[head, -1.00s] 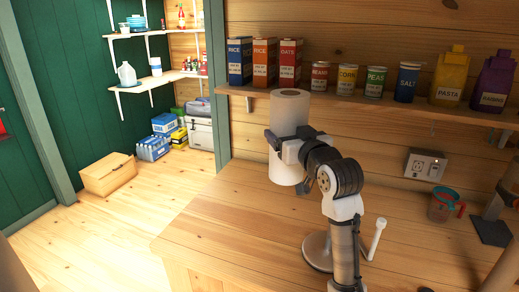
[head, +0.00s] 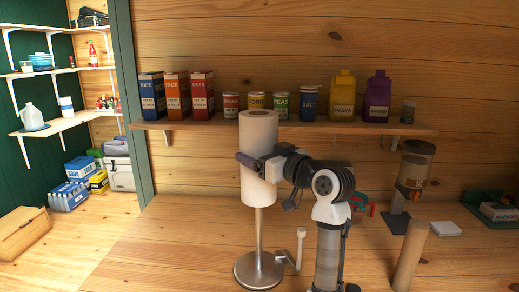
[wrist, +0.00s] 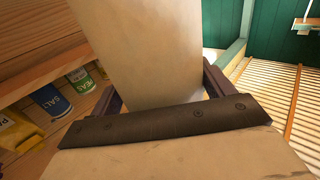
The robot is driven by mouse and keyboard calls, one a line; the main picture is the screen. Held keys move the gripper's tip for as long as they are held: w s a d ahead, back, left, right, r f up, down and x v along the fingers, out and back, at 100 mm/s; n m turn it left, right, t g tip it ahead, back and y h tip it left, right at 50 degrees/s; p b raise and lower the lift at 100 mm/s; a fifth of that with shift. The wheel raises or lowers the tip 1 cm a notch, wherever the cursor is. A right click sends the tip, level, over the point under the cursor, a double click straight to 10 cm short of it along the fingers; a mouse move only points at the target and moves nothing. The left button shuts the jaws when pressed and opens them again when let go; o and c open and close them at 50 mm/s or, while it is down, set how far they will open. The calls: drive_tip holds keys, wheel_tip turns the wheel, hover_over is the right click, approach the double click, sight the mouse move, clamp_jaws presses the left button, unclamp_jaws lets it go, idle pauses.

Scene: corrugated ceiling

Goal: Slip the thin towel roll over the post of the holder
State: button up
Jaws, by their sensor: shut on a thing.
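The white towel roll (head: 259,135) is upright in the head view, level with the wall shelf. My gripper (head: 249,162) is shut around its middle from the right. The holder has a round metal base (head: 259,271) on the counter and a metal post (head: 258,228) rising straight under the roll. The post's upper part is hidden, so I cannot tell whether it is inside the roll or behind it. A short side arm with a white tip (head: 301,233) stands right of the post. In the wrist view the roll (wrist: 140,45) passes between my gripper's fingers.
The shelf (head: 330,127) behind holds boxes, cans and bottles. A dispenser (head: 413,165), a tan cylinder (head: 411,255), a white block (head: 446,228) and a green box (head: 492,208) stand to the right. The counter left of the holder (head: 175,245) is clear.

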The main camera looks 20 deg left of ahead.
sight(261, 232)
drive_tip(key=shift+f+b, duration=8.1)
drive_tip(key=shift+f, duration=3.45)
drive_tip(key=o, duration=1)
drive_tip(key=shift+r, duration=0.1)
wheel_tip(261, 232, up, 20)
drive_tip(key=shift+b, duration=0.4)
drive_tip(key=shift+a, duration=0.1)
